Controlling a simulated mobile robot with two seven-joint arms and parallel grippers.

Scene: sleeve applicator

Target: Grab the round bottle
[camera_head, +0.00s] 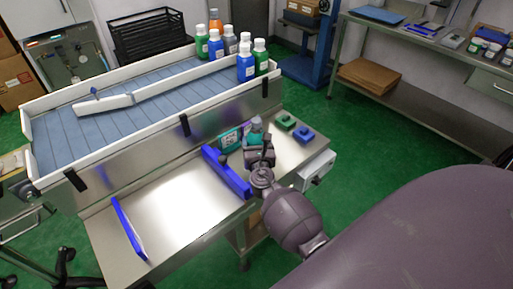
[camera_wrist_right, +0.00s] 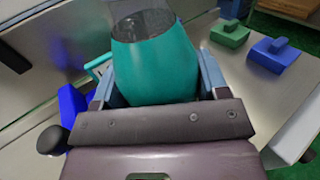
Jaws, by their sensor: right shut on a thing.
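The round bottle (camera_wrist_right: 153,62) is teal with a dark grey top. In the right wrist view it stands between the two fingers of my right gripper (camera_wrist_right: 157,82), which press on its sides. In the head view my right gripper (camera_head: 260,146) is at the right end of the steel table, and the bottle's upper part (camera_head: 256,126) shows just beyond it. The gripper hides the bottle's lower part, so I cannot tell whether it touches the table. My left gripper is not in either view.
A blue bracket (camera_head: 226,172) and a teal piece (camera_head: 230,140) are left of the gripper. Green (camera_head: 285,120) and blue (camera_head: 303,134) blocks lie to the right. Several bottles (camera_head: 246,66) stand on the conveyor (camera_head: 160,95) behind. The steel table's (camera_head: 175,195) left half is mostly clear.

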